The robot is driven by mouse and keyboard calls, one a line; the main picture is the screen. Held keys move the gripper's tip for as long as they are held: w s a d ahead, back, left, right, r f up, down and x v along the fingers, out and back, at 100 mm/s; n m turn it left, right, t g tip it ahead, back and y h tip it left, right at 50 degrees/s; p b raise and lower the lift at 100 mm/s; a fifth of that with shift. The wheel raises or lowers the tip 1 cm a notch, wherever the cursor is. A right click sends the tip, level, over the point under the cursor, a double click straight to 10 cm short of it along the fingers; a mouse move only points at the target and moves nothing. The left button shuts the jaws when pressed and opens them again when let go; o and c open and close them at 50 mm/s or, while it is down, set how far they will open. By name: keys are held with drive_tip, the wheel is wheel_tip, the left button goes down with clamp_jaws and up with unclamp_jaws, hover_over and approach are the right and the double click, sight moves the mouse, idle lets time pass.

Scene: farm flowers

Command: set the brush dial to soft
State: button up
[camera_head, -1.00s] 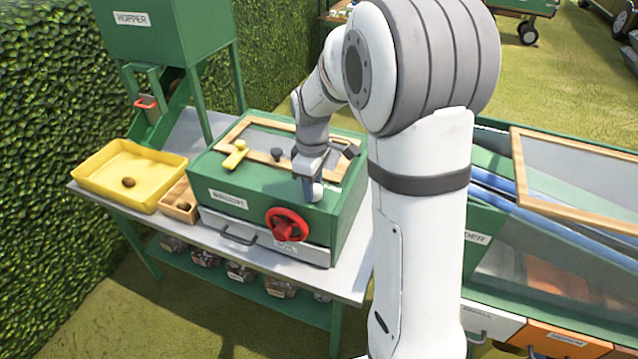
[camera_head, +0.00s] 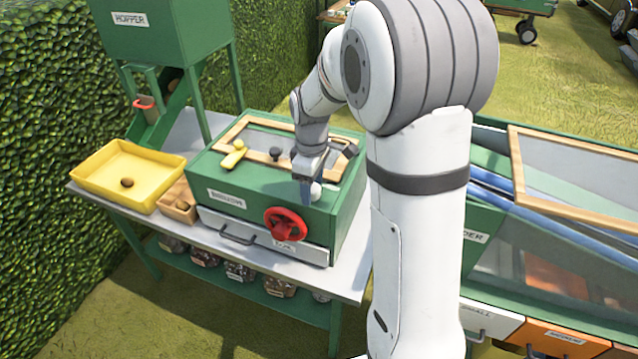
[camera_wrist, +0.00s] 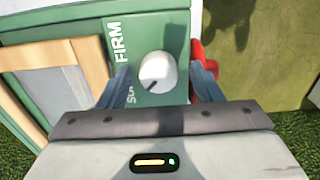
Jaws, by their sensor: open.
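The brush dial (camera_wrist: 157,72) is a round white knob on the green brushing machine (camera_head: 268,203). It shows as a small white ball in the head view (camera_head: 316,190). A short dark mark on its face points down-left in the wrist view. The word FIRM (camera_wrist: 118,42) is printed up-left of it; a second word below, starting with SO, is partly hidden by a finger. My gripper (camera_wrist: 161,84) is open, with one blue-grey finger on each side of the dial and a visible gap to each. In the head view my gripper (camera_head: 307,190) is down at the dial.
A red handwheel (camera_head: 285,224) sits on the machine's front, close to the right finger in the wrist view. A wood-framed top with a yellow handle (camera_head: 233,158) lies left of the dial. A yellow tray (camera_head: 125,172) and a hopper (camera_head: 165,30) stand farther left.

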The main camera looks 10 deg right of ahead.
sight(313, 189)
drive_tip(key=shift+r, duration=3.9)
drive_tip(key=shift+s+r, duration=0.1)
drive_tip(key=shift+s, duration=0.15)
drive_tip(key=s+d+m+t, duration=0.1)
drive_tip(key=s+m+t, duration=0.2)
drive_tip(key=s+m, duration=0.8)
drive_tip(key=s, duration=1)
drive_tip(key=shift+d+r, duration=0.2)
drive_tip(key=shift+r, duration=0.1)
